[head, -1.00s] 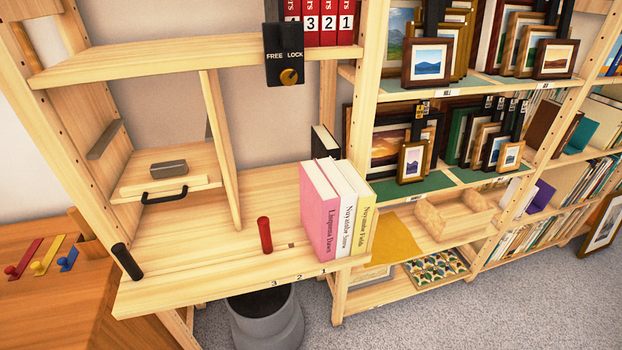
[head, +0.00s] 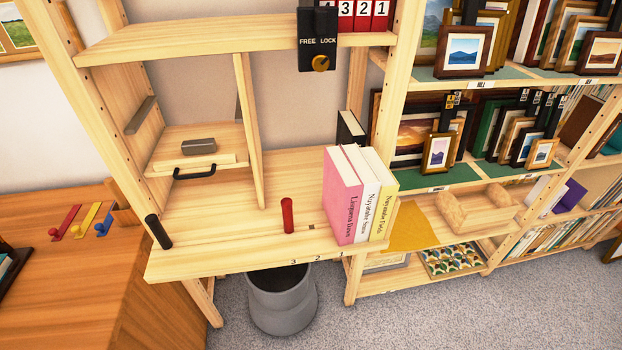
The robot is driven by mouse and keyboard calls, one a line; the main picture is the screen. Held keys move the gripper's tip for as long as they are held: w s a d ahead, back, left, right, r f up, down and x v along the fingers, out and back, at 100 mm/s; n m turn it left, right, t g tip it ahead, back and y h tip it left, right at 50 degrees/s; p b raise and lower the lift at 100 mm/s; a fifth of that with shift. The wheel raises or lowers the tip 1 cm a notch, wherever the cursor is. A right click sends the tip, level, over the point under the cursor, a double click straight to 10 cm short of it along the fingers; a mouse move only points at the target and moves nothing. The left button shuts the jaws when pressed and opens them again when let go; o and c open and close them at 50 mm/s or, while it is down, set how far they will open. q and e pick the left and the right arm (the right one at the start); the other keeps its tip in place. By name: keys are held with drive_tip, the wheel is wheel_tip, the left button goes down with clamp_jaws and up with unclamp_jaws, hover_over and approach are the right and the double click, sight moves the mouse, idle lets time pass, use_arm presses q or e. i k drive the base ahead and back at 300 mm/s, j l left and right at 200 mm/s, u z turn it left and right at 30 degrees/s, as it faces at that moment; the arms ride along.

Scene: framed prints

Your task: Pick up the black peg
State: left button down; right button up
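The black peg (head: 158,232) stands nearly upright, slightly tilted in the picture, at the left front corner of the wooden shelf board (head: 215,262). A red peg (head: 288,216) stands on the same board, farther right. Neither of my grippers shows in the head view, so nothing is seen touching the black peg.
Pink, white and yellow books (head: 360,197) stand right of the red peg. A drawer with a black handle (head: 195,172) and a vertical divider (head: 250,135) are behind. A wooden desk (head: 75,265) is at left. A grey bin (head: 281,300) stands below.

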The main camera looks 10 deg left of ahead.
sight(153, 220)
drive_tip(key=u, duration=1.35)
drive_tip(key=i+l+z, duration=0.15)
drive_tip(key=i+l, duration=0.25)
drive_tip(key=i, duration=0.15)
